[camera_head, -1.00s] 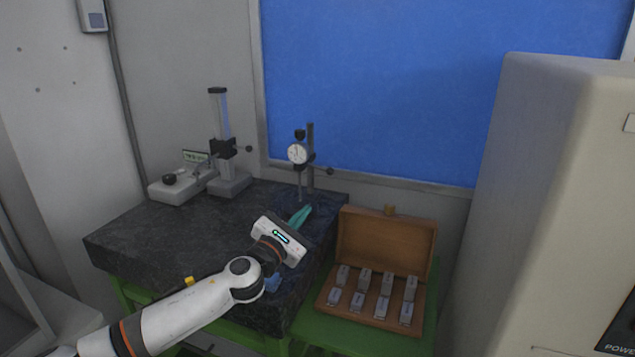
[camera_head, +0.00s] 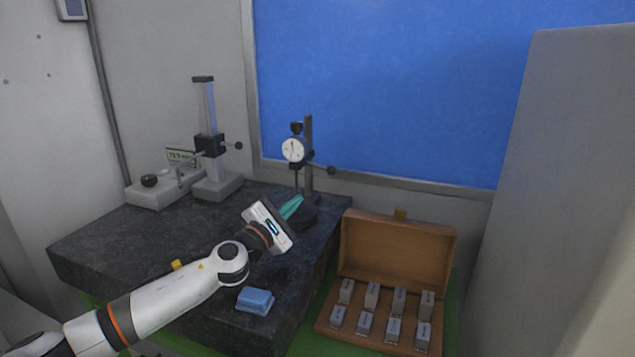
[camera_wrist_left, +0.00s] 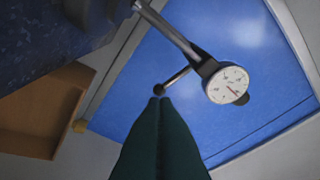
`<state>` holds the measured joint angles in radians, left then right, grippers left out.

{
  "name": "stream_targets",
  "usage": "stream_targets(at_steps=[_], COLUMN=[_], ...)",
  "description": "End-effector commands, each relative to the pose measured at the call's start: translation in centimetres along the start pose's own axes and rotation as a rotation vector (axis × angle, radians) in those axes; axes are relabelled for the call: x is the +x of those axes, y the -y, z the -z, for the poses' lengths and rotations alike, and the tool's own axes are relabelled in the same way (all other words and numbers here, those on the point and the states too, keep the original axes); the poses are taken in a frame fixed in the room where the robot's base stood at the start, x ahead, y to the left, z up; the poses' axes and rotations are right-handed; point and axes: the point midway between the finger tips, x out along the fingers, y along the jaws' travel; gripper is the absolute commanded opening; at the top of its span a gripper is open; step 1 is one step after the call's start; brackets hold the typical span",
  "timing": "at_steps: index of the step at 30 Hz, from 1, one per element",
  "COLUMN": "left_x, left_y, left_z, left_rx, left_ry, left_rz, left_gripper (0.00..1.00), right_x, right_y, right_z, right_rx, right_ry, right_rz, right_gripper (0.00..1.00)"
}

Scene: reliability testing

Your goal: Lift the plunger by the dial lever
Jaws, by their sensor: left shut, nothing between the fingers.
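The dial gauge (camera_head: 293,150) is clamped on an upright post stand at the back right of the dark stone plate (camera_head: 110,240). Its thin plunger (camera_head: 297,182) hangs below the round white face. The gauge face (camera_wrist_left: 228,85) also shows in the left wrist view, beside a black round knob (camera_wrist_left: 158,90) on a rod. I cannot clearly tell the dial lever from the other dark parts. My left gripper (camera_head: 298,201) has its teal fingers shut and empty, low in front of the gauge stand. In the left wrist view the fingertips (camera_wrist_left: 160,99) appear just below the knob; contact is unclear.
A height gauge (camera_head: 208,145) stands on the plate at the left, near a small display device (camera_head: 160,185). A blue block (camera_head: 255,300) lies at the front edge. An open wooden case (camera_head: 397,255) with several metal blocks is at the right.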

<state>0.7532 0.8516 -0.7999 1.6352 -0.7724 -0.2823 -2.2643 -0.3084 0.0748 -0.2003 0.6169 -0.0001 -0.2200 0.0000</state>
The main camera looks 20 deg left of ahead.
Motion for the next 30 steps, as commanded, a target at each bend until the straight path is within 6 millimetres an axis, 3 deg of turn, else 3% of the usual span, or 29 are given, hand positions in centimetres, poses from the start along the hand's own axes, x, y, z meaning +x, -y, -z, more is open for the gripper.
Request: stream_targets(at_steps=[5,18,30], left_x=[1.6,8.8,10.0], left_y=[0.1,0.0,0.0], left_z=[0.1,0.1,0.0], left_rx=[-0.003,-0.004,-0.001], left_ry=[-0.001,-0.001,0.000], left_rz=[0.002,0.002,0.000], left_gripper=[0.00,0.00,0.00], right_x=[-0.4,-1.0,-1.0], right_y=[0.3,0.7,0.7], right_z=[-0.1,-0.9,-0.9], right_rx=[-0.002,-0.003,-0.002], right_ry=[0.001,0.011,0.011], right_rz=[0.004,0.008,0.008], right_gripper=[0.96,0.96,0.96])
